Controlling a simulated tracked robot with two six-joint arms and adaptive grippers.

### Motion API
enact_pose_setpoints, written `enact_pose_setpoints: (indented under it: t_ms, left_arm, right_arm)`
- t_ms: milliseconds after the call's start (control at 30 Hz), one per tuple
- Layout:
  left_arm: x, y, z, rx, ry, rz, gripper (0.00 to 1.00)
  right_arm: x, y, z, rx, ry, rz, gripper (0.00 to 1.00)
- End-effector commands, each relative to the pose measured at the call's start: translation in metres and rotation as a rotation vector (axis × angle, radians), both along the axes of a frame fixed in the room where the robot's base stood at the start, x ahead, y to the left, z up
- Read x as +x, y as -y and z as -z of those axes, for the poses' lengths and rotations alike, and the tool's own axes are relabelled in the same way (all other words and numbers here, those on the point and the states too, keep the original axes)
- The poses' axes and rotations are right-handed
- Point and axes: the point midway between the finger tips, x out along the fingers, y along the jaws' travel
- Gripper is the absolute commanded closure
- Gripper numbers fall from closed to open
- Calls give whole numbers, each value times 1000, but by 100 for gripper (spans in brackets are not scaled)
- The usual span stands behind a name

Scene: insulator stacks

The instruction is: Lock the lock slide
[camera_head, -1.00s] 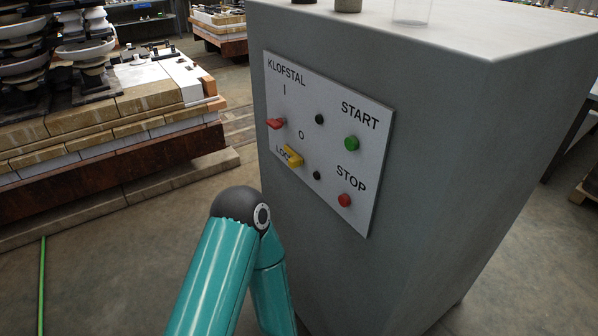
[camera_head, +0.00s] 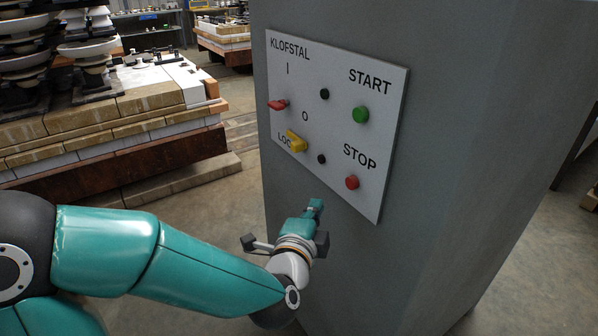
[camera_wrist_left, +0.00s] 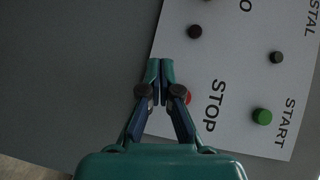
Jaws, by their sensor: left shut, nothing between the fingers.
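The yellow lock slide (camera_head: 297,141) sits on the white control panel (camera_head: 375,82), partly covering the label LOCK. It is not visible in the left wrist view. My left gripper (camera_head: 316,205) is below the panel's lower edge, below and right of the lock slide and apart from it. In the left wrist view, its fingertips (camera_wrist_left: 160,70) are together with nothing between them, in front of the panel's edge beside the word STOP. My right gripper is not in view.
The panel also has a red switch (camera_head: 278,104), a green START button (camera_head: 360,114), a red STOP button (camera_head: 352,182) and two black knobs. The panel is on a large grey cabinet (camera_head: 470,130). Insulator stacks (camera_head: 88,50) stand on a pallet at left.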

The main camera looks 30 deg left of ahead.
Motion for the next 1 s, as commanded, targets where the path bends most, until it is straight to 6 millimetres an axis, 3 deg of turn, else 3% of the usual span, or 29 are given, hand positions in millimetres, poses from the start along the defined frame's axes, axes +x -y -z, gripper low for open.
enact_pose_setpoints:
  t_ms: [100, 233, 667, 1000]
  left_arm:
    - [-13, -14, -27, 130, 48, -50, 100]
    - [-20, -21, -40, 195, 60, -79, 100]
    - [-20, -22, -42, 207, 56, -82, 100]
    - [-7, -28, -48, 217, 50, -90, 100]
  right_arm:
    - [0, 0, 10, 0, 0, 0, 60]
    - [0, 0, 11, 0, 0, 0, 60]
    - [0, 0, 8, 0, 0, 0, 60]
    - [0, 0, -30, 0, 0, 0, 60]
